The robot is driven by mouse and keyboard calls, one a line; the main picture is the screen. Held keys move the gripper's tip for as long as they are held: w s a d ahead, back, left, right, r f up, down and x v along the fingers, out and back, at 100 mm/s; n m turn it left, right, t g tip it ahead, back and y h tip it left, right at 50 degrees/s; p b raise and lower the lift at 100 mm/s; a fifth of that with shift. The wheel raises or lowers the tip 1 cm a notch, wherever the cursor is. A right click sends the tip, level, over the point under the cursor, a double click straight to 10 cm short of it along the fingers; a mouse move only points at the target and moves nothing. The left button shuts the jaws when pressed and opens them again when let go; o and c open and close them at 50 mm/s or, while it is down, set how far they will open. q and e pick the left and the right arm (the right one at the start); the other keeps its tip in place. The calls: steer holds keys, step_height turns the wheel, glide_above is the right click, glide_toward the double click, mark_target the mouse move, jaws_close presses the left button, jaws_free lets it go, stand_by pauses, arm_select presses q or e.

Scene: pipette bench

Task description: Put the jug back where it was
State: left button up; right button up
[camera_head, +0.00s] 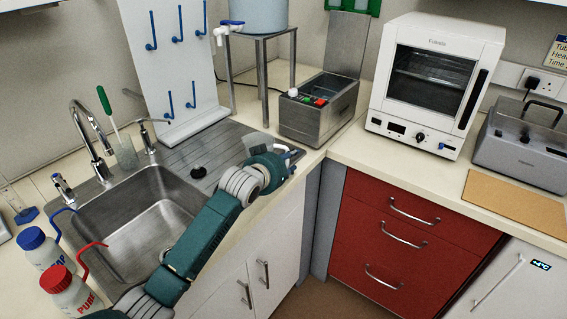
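My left arm reaches in from the bottom left across the front of the sink. Its gripper (292,155) is at the counter edge, in front of the steel water bath. The gripper is small and partly hidden by my teal wrist, so I cannot tell whether it is open or shut. A pale grey shape (257,143) shows just behind the wrist. It may be part of the jug, but too little of it shows to tell. No other jug can be made out. My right gripper is not in view.
The steel sink (150,212) lies left of my arm, with a tap (90,145) behind it. Two wash bottles (40,250) stand at the left. The water bath (318,108), white oven (432,85) and a grey lidded device (525,145) line the back. A brown mat (515,205) is bare.

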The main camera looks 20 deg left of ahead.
arm_select(q)
steer(key=v, duration=1.2)
steer(key=shift+b, duration=0.4)
steer(key=shift+f, duration=0.1)
